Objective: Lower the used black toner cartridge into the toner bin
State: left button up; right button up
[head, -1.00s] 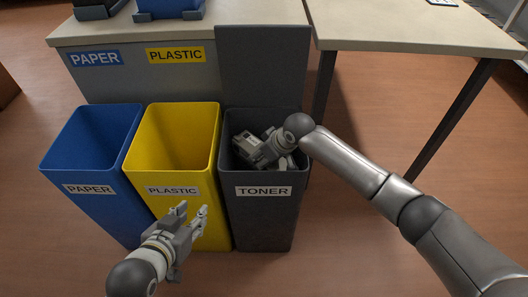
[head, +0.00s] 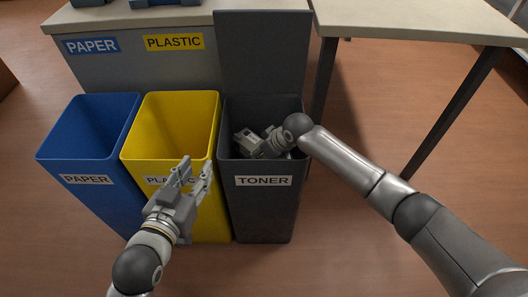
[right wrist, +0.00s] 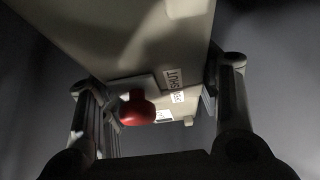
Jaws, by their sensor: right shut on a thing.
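My right gripper (head: 254,144) is inside the mouth of the dark grey toner bin (head: 264,205), below its rim. In the right wrist view its two fingers (right wrist: 160,104) are shut on the sides of the used black toner cartridge (right wrist: 160,55), which shows as a pale grey-beige body with white labels and a red knob. In the head view the cartridge cannot be made out under the gripper and in the bin's shadow.
The yellow plastic bin (head: 140,150) and blue paper bin (head: 70,168) stand in a row left of the toner bin. A dark upright panel (head: 265,50) rises behind the toner bin. A table (head: 420,22) stands behind at right.

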jog(key=shift+s+f, duration=0.3)
jog(key=shift+f, duration=0.05)
